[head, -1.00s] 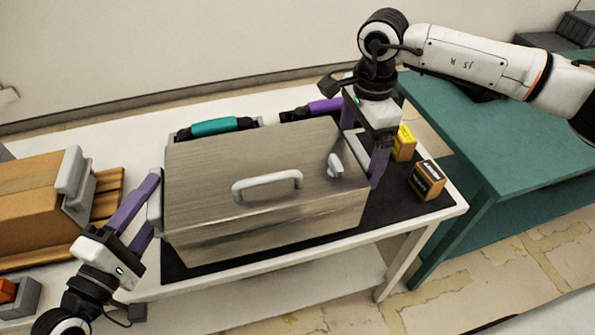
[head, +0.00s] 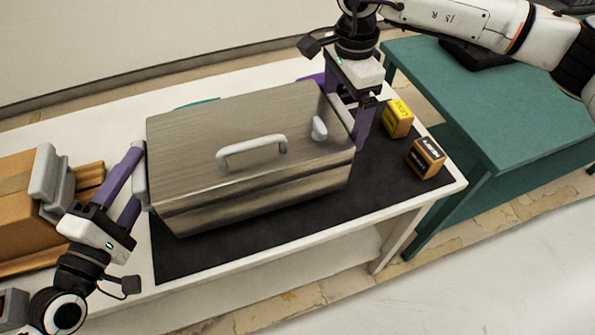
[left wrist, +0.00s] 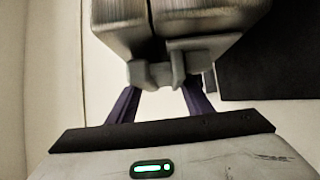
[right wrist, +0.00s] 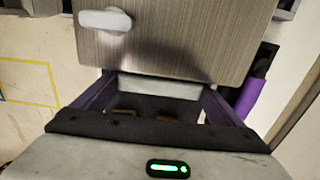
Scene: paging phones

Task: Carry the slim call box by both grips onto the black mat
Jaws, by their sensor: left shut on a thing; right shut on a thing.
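The slim call box (head: 250,140) is a brushed-metal case with a pale handle on its lid and a grip at each end. It appears held above the back part of the black mat (head: 250,248), slightly tilted in the picture; I cannot tell the gap. My left gripper (head: 138,178) is shut on the left end grip, seen in the left wrist view as a grey grip (left wrist: 155,75). My right gripper (head: 350,112) is shut on the right end grip, a pale bar in the right wrist view (right wrist: 160,87). The box hides the mat's back left part.
Two small boxes, one yellow-labelled (head: 397,119) and one black-labelled (head: 426,158), stand at the mat's right end. A teal thing (head: 197,103) and a purple one (right wrist: 246,100) lie behind the call box. A brown carton (head: 20,205) stands left. The mat's front strip is clear.

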